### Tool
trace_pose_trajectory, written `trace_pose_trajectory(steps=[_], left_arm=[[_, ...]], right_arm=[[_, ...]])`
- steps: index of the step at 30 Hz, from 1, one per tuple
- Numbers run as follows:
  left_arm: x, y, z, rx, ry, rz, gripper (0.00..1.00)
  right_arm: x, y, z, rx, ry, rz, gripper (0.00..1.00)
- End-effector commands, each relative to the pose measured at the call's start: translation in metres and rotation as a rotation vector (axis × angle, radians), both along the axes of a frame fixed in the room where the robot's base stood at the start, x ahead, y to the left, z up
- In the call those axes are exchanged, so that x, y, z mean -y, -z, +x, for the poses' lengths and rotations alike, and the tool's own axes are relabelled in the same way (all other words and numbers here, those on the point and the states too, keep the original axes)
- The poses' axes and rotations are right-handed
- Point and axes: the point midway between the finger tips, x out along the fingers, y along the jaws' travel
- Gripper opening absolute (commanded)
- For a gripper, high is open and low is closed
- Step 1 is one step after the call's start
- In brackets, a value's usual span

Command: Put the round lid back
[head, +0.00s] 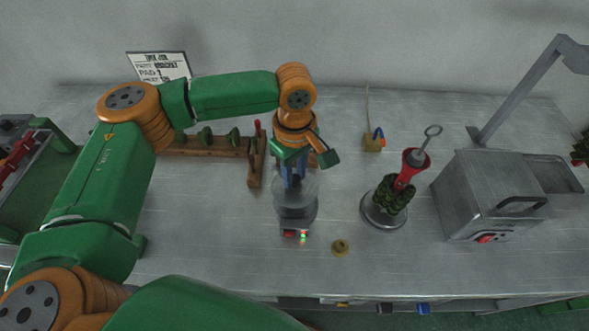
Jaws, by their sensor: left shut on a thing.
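My left gripper (292,182) points down over a small grey round pot (296,214) near the middle of the table. Its blue fingers are shut on a see-through round lid (308,187), which shows as a pale, clear shape at the top of the pot. The lid is right over the pot's mouth. I cannot tell whether it touches the rim or hangs just above it. The pot's front has a red part and a lit green light. My right gripper is not in view.
A wooden rack (210,146) is behind left. The table front is mostly clear.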

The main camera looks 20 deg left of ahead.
Motion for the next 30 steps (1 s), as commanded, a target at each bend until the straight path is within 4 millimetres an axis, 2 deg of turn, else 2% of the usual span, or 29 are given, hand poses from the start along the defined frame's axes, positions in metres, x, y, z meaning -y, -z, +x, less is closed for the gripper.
trace_pose_trajectory(steps=[7, 8, 11, 19, 22, 26, 30], left_arm=[[0.0, 0.004, -0.001, -0.003, 0.0, -0.001, 0.0], [0.0, 0.005, -0.001, -0.003, 0.0, -0.001, 0.33], [0.0, 0.005, 0.0, -0.001, 0.0, 0.0, 0.6], [0.0, 0.004, 0.0, -0.001, -0.001, 0.0, 0.61], [0.0, -0.003, 0.0, 0.003, -0.001, -0.001, 0.61], [0.001, -0.035, 0.001, 0.003, -0.002, -0.002, 0.61], [0.001, -0.076, 0.0, 0.004, 0.0, -0.003, 0.61]], right_arm=[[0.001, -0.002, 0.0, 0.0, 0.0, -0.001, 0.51], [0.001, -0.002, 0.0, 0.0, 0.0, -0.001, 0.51], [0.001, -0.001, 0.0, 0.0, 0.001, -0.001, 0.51], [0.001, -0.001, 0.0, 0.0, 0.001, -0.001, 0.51], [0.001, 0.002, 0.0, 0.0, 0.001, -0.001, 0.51], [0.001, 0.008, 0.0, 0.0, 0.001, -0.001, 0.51], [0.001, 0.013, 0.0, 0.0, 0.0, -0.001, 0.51]])
